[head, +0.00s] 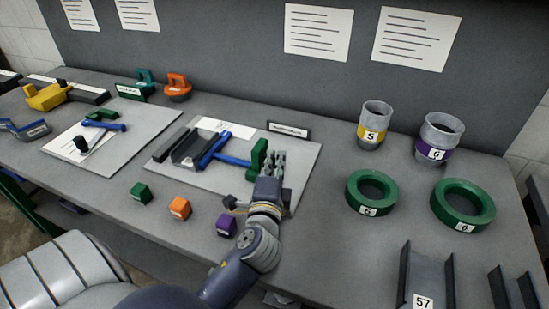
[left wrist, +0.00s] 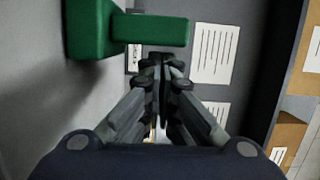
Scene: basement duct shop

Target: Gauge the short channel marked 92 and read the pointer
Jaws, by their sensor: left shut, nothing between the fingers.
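My left gripper (head: 277,160) is shut and empty, just to the right of an upright green block (head: 258,158) on the middle grey board (head: 305,160). In the left wrist view its fingertips (left wrist: 161,68) meet beside the green part (left wrist: 150,29), with nothing seen between them. A blue T-shaped bar (head: 228,158) lies on the board, its left end at a dark grey channel piece (head: 190,145). A channel marked 57 (head: 425,275) stands at the lower right. Another channel (head: 515,290) is cut off at the right edge. I cannot make out a 92 or a pointer reading. My right gripper is not seen.
Green (head: 141,193), orange (head: 180,208) and purple (head: 226,225) cubes lie along the front. Two green rings (head: 372,210) and two grey metal cups (head: 374,125) stand at right. Another board (head: 150,115) is at left. Bench space is clear between the middle board and the rings.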

